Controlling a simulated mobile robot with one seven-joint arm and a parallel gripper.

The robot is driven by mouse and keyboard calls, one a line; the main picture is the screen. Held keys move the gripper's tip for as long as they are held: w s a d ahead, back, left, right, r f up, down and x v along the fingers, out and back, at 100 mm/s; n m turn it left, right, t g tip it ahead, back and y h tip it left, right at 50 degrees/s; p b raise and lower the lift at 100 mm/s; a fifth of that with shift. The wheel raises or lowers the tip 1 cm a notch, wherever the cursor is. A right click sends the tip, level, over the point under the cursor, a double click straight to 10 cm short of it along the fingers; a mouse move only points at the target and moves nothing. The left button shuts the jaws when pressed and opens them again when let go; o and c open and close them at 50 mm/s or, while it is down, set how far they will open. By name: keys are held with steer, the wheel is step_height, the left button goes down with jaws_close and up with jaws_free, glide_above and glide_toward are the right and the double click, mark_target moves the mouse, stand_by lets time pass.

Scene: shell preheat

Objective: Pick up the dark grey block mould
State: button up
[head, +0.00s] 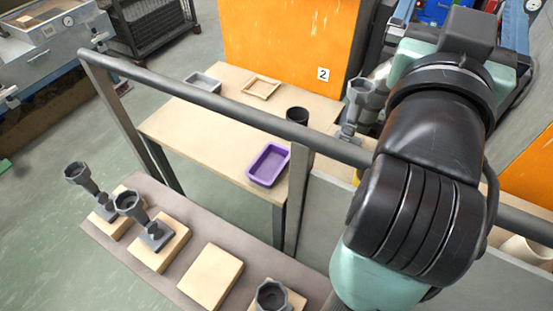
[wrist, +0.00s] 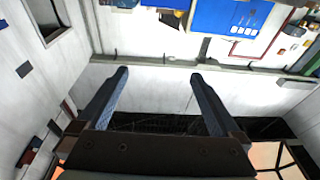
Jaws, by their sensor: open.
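Several dark grey moulds with cup-shaped tops show in the head view. One mould (head: 84,180) and a second mould (head: 136,208) stand tilted-looking on pale blocks at the left of the near shelf. Another mould (head: 271,296) on a pale block is cut off by the bottom edge. A further mould (head: 357,100) stands behind the rail, beside my arm. I cannot tell which is the block mould. My gripper (wrist: 158,78) is open and empty in the wrist view, with no mould near its fingers. It is out of sight in the head view.
A bare pale block (head: 210,275) lies on the near shelf. A metal rail (head: 225,108) runs between shelf and table. The table (head: 190,135) holds a purple tray (head: 268,165), black cup (head: 297,115), grey tray (head: 203,82) and wooden frame (head: 261,87). An orange panel (head: 285,40) stands behind.

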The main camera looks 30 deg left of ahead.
step_height(320, 180, up, 2)
steer(key=w+g+p, duration=0.2)
steer(key=p, duration=0.4)
steer(key=n+g+p, duration=0.6)
steer(key=n+g, duration=0.7)
steer(key=g, duration=0.5)
glide_above(272, 300)
step_height(272, 300, down, 38)
steer(key=f, duration=0.7)
steer(key=shift+s+d+f, duration=0.1)
steer(key=shift+s, duration=0.25)
steer(key=shift+w+f, duration=0.2)
steer(key=shift+f, duration=1.35)
steer(key=shift+w+f, duration=0.15)
steer(key=shift+f, duration=1.4)
